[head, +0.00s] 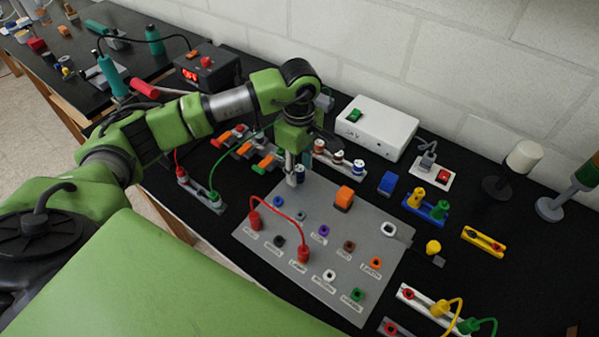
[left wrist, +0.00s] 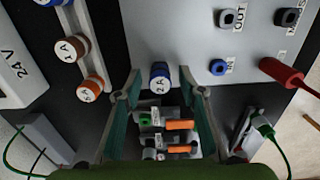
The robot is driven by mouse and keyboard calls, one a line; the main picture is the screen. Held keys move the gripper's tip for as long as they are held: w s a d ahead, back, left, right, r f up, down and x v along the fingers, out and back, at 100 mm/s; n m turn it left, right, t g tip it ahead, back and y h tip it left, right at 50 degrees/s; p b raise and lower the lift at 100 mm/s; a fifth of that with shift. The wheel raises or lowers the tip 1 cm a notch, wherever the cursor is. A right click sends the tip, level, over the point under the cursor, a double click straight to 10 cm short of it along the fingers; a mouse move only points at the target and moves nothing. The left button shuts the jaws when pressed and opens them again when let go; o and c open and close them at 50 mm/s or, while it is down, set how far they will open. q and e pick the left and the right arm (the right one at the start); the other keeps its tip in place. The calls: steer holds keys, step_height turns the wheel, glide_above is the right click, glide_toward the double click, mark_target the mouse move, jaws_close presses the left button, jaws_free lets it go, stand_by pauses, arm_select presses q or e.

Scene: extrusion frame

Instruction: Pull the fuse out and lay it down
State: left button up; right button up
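A blue fuse marked 2A (left wrist: 159,76) stands at the edge of the grey panel (head: 320,190). It also shows partly in the head view (head: 300,174), mostly hidden by my gripper. My left gripper (head: 292,177) points down over it. In the left wrist view the gripper's two fingers (left wrist: 160,92) are apart, with the fuse between their tips in the picture and gaps on both sides. I cannot tell how far down the fingers reach beside it. My right gripper is in neither view.
A rack with several fuses (head: 338,157) stands just behind, near the white power box (head: 375,128). A red lead (head: 281,215) arches over the panel's sockets. Orange-handled switches (head: 245,149) stand left of my gripper.

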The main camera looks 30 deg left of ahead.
mark_target(299, 168)
arm_select(q)
steer(key=shift+b, duration=0.3)
stand_by(0.5)
jaws_close()
steer(key=shift+r, duration=0.15)
steer(key=shift+r+p, duration=1.3)
steer(key=shift+r, duration=1.55)
